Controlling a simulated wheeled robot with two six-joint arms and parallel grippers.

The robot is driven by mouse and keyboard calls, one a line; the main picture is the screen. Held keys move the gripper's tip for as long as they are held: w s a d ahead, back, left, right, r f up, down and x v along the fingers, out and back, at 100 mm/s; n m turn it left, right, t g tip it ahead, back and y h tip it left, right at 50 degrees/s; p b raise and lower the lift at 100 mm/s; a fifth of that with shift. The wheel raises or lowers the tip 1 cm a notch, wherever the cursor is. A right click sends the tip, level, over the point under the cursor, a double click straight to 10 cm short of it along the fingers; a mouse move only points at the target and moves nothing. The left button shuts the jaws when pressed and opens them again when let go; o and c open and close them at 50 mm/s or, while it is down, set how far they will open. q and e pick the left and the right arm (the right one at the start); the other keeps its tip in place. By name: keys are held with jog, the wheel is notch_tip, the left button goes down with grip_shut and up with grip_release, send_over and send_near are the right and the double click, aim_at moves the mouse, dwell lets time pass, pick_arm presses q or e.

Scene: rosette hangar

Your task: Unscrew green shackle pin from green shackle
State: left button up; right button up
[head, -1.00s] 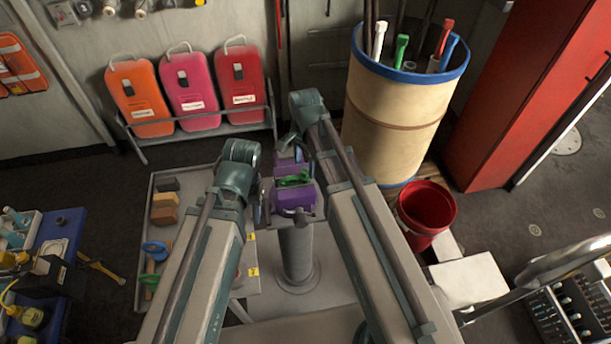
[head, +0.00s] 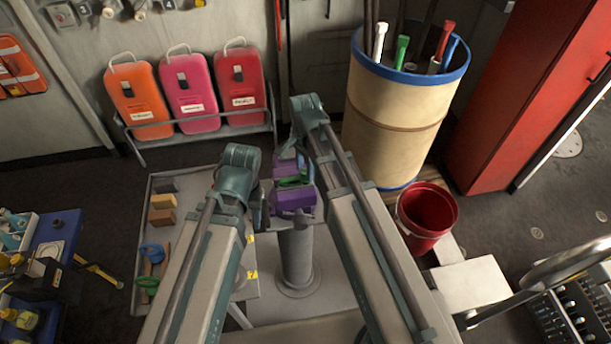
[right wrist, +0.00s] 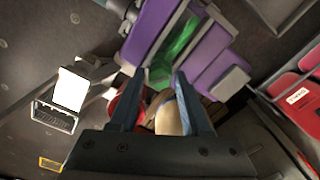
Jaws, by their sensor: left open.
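A purple vise (head: 293,200) stands on a grey pedestal, with a green shackle (head: 293,181) in its jaws. The green pin cannot be told apart from the shackle in the head view. In the right wrist view the green shackle (right wrist: 178,48) lies between purple jaws (right wrist: 215,65). My right gripper (right wrist: 159,74) has its fingers apart, with the tips on either side of a green end of the shackle or pin. I cannot tell whether they touch it. My left gripper (head: 263,212) is open just left of the vise, partly hidden by its own wrist.
A grey tray table (head: 160,180) with blocks and blue and green items is left of the vise. A tall bin (head: 395,120) with rods and a red bucket (head: 427,212) stand to the right. Orange, pink and red cases (head: 190,92) line the back wall.

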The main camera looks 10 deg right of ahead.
aim_at(305, 171)
grip_shut()
jog(key=n, duration=0.4)
jog(key=shift+n, duration=0.4)
jog(key=n, duration=0.5)
jog(key=shift+r+p, duration=0.45)
jog(key=shift+r+p, duration=2.1)
jog(key=shift+p, duration=0.05)
jog(key=shift+r, duration=0.15)
